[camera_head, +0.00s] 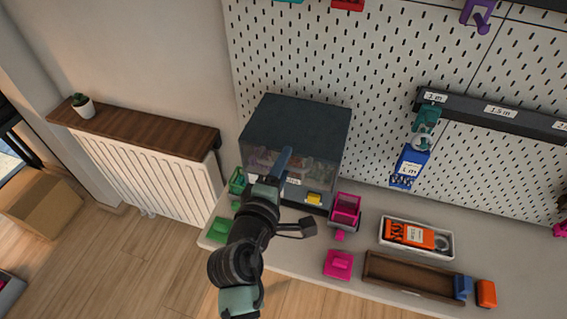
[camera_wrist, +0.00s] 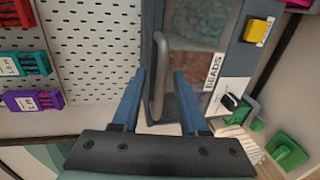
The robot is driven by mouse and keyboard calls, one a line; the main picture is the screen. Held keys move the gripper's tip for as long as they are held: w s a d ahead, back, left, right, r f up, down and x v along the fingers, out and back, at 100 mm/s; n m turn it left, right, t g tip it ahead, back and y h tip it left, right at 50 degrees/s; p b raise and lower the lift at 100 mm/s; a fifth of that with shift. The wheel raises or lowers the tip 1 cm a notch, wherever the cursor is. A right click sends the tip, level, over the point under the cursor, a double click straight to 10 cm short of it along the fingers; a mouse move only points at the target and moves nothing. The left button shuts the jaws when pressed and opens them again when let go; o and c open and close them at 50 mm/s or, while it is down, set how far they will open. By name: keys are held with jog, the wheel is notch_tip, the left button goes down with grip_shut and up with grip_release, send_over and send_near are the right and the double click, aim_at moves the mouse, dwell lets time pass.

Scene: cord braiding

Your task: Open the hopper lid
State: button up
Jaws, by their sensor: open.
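The hopper is a dark box with a clear front, standing against the pegboard in the head view. Its dark lid (camera_head: 297,125) lies flat and looks closed. In the wrist view, a label reads "BEADS" and coloured contents show behind the clear hopper front (camera_wrist: 193,55). A grey bar handle (camera_wrist: 158,75) runs along the hopper's edge. My gripper (camera_wrist: 160,74) is open, with one blue finger on each side of the handle in the picture; I cannot tell whether either touches it. In the head view my gripper (camera_head: 286,153) is in front of the hopper and hides the handle.
A yellow piece (camera_head: 314,199) is low on the hopper front. Green pieces (camera_head: 217,229) stand left on the bench, a pink holder (camera_head: 345,210) right. A white tray with an orange item (camera_head: 409,234) and a brown tray (camera_head: 412,277) lie farther right. A pegboard (camera_head: 380,80) rises behind.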

grip_shut()
jog(key=shift+s, duration=0.1)
dwell(1.3)
